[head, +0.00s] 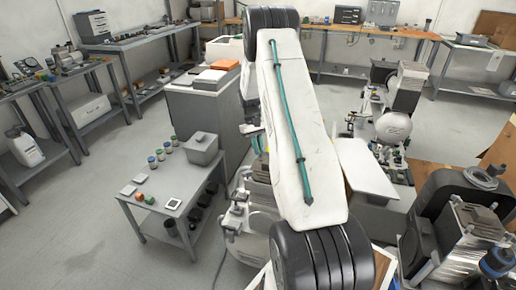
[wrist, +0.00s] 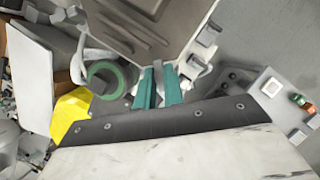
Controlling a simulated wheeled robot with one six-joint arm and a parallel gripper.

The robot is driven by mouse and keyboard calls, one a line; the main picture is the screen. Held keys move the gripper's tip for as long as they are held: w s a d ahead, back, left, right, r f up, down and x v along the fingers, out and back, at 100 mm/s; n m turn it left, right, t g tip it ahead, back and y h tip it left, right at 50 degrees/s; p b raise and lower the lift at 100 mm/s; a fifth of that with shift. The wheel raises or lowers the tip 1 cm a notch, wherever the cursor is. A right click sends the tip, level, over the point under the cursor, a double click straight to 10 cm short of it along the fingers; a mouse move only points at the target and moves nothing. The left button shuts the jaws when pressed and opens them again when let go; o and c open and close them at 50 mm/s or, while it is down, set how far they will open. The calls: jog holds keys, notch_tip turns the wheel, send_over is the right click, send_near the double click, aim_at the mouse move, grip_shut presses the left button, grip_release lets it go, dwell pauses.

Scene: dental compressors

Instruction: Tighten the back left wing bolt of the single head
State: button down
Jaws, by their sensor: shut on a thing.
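My gripper (wrist: 160,85) shows in the wrist view as two teal fingers. They are close together at the edge of a grey, ribbed compressor head (wrist: 150,22). The fingers are shut on a small part at that edge, which looks like a wing bolt; the fingertips mostly cover it, so its seating and exact angle cannot be told. In the head view my white arm hides the gripper and most of the compressor (head: 262,195) under it.
A green ring (wrist: 105,78) and a yellow part (wrist: 70,115) lie left of the fingers. In the head view, a low grey table (head: 165,222) with jars and a grey box stands at left. Another compressor (head: 465,230) stands at right. Open floor lies at far left.

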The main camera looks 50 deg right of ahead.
jog(key=shift+w+d+r, duration=0.1)
jog(key=shift+w+r, duration=0.05)
jog(key=c, duration=1.5)
grip_release()
jog(key=v, duration=0.7)
jog(key=shift+r, duration=0.3)
